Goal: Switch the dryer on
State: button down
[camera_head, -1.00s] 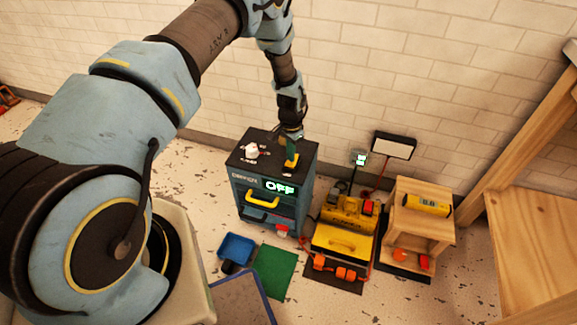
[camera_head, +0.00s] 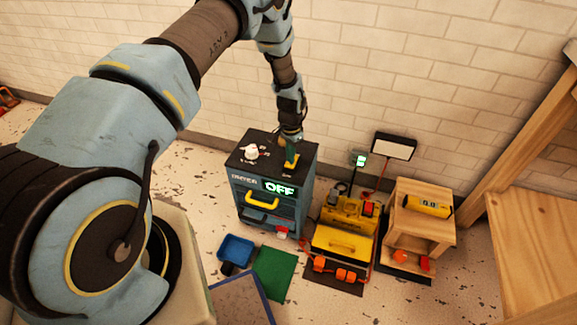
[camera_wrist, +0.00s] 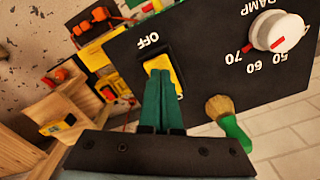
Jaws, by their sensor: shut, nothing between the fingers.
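The dryer (camera_head: 304,205) is a dark cabinet against the wall, with a lit display (camera_head: 279,188) reading OFF. Its black top also shows in the wrist view (camera_wrist: 205,62). The gripper (camera_head: 289,162) stands over the dryer's top in the head view.
A brush (camera_wrist: 225,112) with a green handle is at the dryer top's edge. A yellow machine (camera_head: 342,242) and a wooden stand (camera_head: 425,222) are to the right. A blue tray (camera_head: 236,249) and a green mat (camera_head: 274,272) lie on the floor in front.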

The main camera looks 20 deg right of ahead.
jog(key=shift+r+p, duration=1.7)
jog(key=shift+r, duration=1.6)
jog(key=w+a+r+n+p, duration=0.1)
jog(key=w+a+r+n, duration=0.15)
jog(key=a+r, duration=0.7)
jog(key=w+a+r+n+p, duration=0.1)
jog(key=a+r+n, duration=0.2)
jog(key=a+r, duration=0.7)
jog(key=s+a+r+n+t+p, duration=0.1)
jog(key=s+a+r+n, duration=0.7)
jog(key=s+a+r, duration=0.6)
notch_tip(320, 180, up, 4)
jog(key=a, duration=0.2)
jog(key=shift+a+t+p, duration=0.3)
jog(key=shift+a, duration=0.1)
jog(key=shift+f, duration=0.1)
